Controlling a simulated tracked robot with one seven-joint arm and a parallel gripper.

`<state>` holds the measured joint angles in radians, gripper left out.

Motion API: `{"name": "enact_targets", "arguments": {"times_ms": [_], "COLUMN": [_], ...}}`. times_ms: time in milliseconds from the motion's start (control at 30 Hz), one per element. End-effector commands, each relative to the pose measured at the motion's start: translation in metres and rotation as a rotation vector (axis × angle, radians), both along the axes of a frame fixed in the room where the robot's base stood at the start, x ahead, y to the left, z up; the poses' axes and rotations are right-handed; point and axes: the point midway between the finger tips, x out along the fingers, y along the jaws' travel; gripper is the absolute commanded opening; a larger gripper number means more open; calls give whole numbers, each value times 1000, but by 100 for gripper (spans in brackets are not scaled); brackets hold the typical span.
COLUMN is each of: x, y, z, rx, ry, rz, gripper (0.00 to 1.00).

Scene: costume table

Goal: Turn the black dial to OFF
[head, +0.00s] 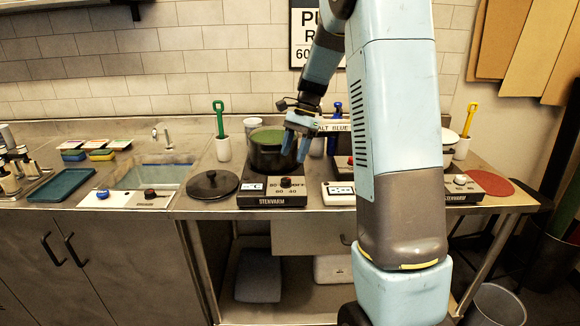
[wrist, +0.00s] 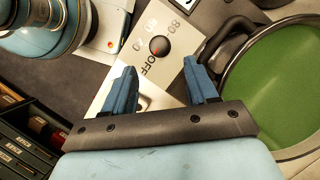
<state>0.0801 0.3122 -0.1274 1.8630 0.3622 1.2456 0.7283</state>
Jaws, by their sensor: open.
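The black dial (head: 286,182) is on the front panel of the hot plate (head: 262,201) marked STENVARM. In the wrist view the dial (wrist: 159,46) has a red mark, with OFF and 80 printed around it; I cannot tell exactly where its pointer stands. My gripper (head: 297,150) hangs above and behind the dial, in front of the pot. In the wrist view its two blue fingers (wrist: 161,78) are apart with nothing between them, and the dial lies beyond their tips, not touched.
A black pot (head: 272,158) with green contents stands on the hot plate close to my fingers; its handle (wrist: 228,40) is near the right finger. A black lid (head: 211,184) lies to the left.

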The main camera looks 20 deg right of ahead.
Motion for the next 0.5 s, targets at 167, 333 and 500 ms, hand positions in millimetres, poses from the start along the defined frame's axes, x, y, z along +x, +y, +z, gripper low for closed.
{"name": "enact_targets", "arguments": {"times_ms": [167,333,500], "x": [6,10,11], "y": [-12,-18,-21], "z": [30,48,54], "rx": [-2,-1,0], "ry": [-3,-3,-1], "rz": [0,-1,0], "gripper": [58,58,58]}}
